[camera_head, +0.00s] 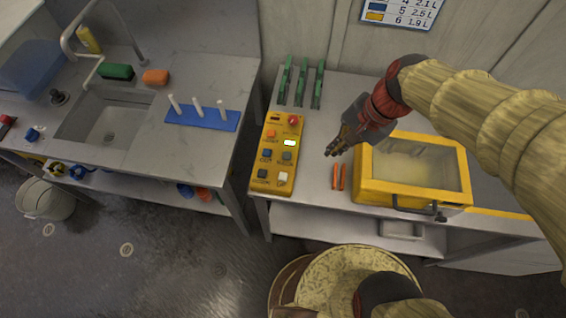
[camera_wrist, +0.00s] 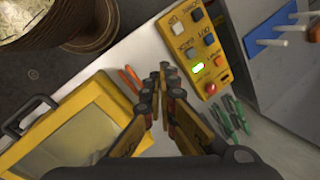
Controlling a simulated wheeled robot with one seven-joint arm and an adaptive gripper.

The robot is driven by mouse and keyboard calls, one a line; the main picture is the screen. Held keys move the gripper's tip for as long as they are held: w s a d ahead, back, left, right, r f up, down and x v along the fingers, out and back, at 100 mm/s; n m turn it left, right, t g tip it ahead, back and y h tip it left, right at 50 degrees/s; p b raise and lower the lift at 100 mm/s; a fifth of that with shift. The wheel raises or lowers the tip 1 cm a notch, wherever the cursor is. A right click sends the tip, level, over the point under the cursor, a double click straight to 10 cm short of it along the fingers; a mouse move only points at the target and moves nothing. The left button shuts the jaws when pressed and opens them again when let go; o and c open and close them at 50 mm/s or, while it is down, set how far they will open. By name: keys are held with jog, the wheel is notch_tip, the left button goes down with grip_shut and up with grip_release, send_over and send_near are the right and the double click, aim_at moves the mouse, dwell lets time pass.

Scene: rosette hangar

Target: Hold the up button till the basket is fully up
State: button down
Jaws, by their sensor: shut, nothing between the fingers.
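A yellow control panel (camera_head: 276,184) lies on the counter at the centre of the head view. It carries several coloured square buttons, a red round knob (camera_head: 293,120) and a lit green light (camera_head: 290,142). In the wrist view the gripper (camera_wrist: 163,70) points toward the panel (camera_wrist: 198,50). A yellow box with a clear lid (camera_head: 364,190) stands to the right. I cannot make out a basket.
Two orange sticks (camera_head: 339,177) lie between panel and box. Green racks (camera_head: 301,82) stand behind the panel. A sink (camera_head: 105,125) and a blue peg holder (camera_head: 203,121) are on the left counter. Bare counter (camera_head: 318,140) lies just right of the panel.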

jog(key=w+a+m+g+y+p, duration=0.25)
jog(key=a+m+p, duration=0.35)
jog(key=a+p, duration=0.3)
jog(key=m+g+y+p, duration=0.2)
jog(key=m+g+p, duration=0.1)
jog(key=m+p, duration=0.55)
send_over(282, 174)
notch_tip(282, 174, down, 6)
jog(key=shift+f+n, duration=0.1)
jog(key=shift+n, duration=0.25)
jog(key=shift+f, duration=0.1)
notch_tip(282, 174, down, 7)
jog(key=b, duration=0.5)
jog(key=shift+f+b, duration=0.1)
jog(key=shift+b, duration=0.25)
jog(key=shift+f+b, duration=0.35)
jog(key=shift+f, duration=0.35)
jog(key=shift+f, duration=0.4)
